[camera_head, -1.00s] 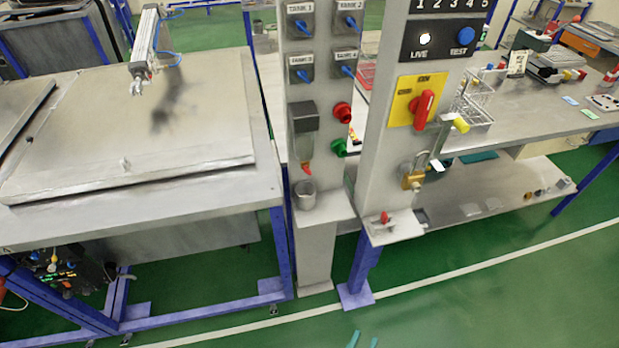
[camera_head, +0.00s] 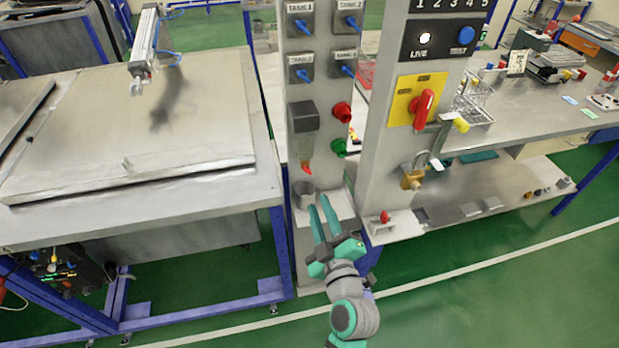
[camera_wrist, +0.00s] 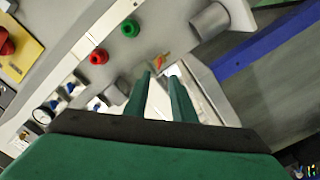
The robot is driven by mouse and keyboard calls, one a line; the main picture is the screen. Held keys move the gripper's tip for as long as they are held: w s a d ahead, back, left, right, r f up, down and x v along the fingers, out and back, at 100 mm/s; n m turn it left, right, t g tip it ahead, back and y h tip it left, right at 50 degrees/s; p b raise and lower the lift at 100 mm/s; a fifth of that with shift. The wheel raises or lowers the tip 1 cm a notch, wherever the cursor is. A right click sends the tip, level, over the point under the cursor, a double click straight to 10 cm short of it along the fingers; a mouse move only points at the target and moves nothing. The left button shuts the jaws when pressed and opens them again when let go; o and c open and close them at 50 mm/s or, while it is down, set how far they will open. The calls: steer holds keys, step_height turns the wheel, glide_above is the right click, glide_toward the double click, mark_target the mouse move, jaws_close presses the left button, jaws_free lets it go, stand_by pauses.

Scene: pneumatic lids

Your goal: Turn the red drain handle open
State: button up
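The red drain handle (camera_head: 307,168) hangs under the dark grey filter unit (camera_head: 304,125) on the left post, tilted. It shows as a small orange-red piece in the wrist view (camera_wrist: 163,60), just beyond my fingertips. My gripper (camera_head: 318,202) has two teal fingers apart with nothing between them. In the head view it reaches up from below, its tips lower than the handle and a little to its right. In the wrist view the tips of my gripper (camera_wrist: 160,76) point toward the handle, apart from it.
A grey cup (camera_head: 303,188) stands on the ledge below the handle, close to my fingers. A red button (camera_head: 343,111) and a green button (camera_head: 339,147) stick out right of the filter. The right post carries a red rotary switch (camera_head: 424,108) and a brass padlock (camera_head: 412,179).

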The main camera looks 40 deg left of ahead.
mark_target(308, 173)
steer(key=x, duration=1.1)
steer(key=shift+r, duration=0.1)
jaws_close()
